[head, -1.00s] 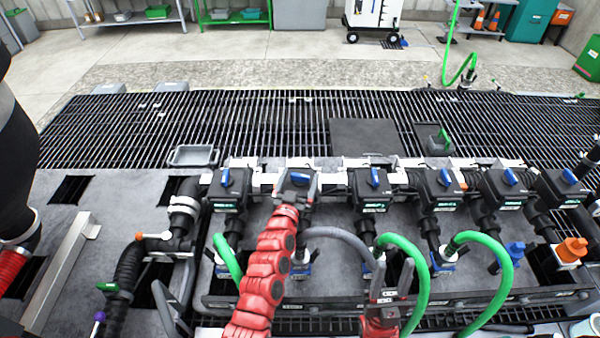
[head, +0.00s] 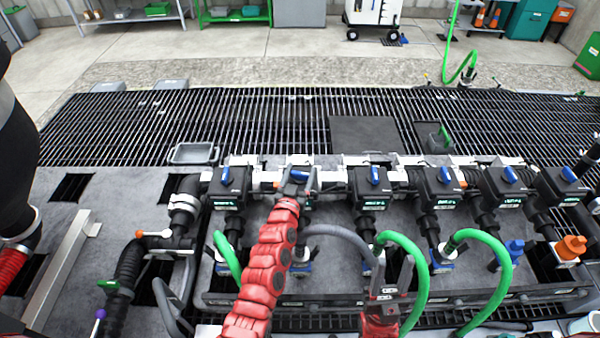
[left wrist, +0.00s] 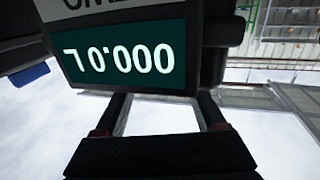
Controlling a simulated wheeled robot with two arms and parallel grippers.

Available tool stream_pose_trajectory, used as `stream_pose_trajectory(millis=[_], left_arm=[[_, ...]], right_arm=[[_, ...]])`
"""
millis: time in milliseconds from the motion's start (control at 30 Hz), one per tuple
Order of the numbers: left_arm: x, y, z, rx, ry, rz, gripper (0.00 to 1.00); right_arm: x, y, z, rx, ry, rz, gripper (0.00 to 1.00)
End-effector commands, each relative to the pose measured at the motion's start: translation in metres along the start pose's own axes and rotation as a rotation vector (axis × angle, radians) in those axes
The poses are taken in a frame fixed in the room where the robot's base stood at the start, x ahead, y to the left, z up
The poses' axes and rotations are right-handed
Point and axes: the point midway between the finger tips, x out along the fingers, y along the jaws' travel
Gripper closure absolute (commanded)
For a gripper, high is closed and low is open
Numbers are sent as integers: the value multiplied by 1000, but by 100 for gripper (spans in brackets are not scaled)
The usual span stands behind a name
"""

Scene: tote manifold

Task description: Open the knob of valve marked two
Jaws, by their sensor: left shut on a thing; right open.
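A row of black valves with blue knobs and small lit displays runs across the manifold. My left gripper (head: 298,184) reaches up to the second valve from the left and is shut on its blue knob (head: 299,173), which shows only partly between the fingers. In the left wrist view, the gripper's fingers (left wrist: 163,112) reach behind a lit display (left wrist: 125,58) that appears upside down with zeros. The lettering above it is cut off, and the fingertips are hidden. My right gripper (head: 391,278) is open and empty, low in front of the third and fourth valves.
Neighbouring valves stand close on both sides, the first (head: 228,187) at left and the third (head: 371,187) at right. Green hoses (head: 418,262) and a grey hose (head: 345,236) loop in front. A grey tray (head: 194,153) lies behind, near the floor grating (head: 270,120).

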Motion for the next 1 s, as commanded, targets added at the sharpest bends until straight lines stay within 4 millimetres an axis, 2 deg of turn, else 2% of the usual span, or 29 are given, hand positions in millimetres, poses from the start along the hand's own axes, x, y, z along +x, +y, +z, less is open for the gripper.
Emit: stream_pose_trajectory(millis=[133, 333, 533, 1000], left_arm=[[1, -3, -2, -4, -4, -17, 83], [2, -12, -4, -6, -9, -92, 83], [2, -8, -2, -6, -6, -151, 83], [0, -4, 0, -1, -1, -266, 83]], right_arm=[[10, 0, -2, 0, 0, 0, 56], [44, 2, -7, 0, 0, 0, 56], [68, 3, -12, 0, 0, 0, 56], [92, 5, -16, 0, 0, 0, 56]])
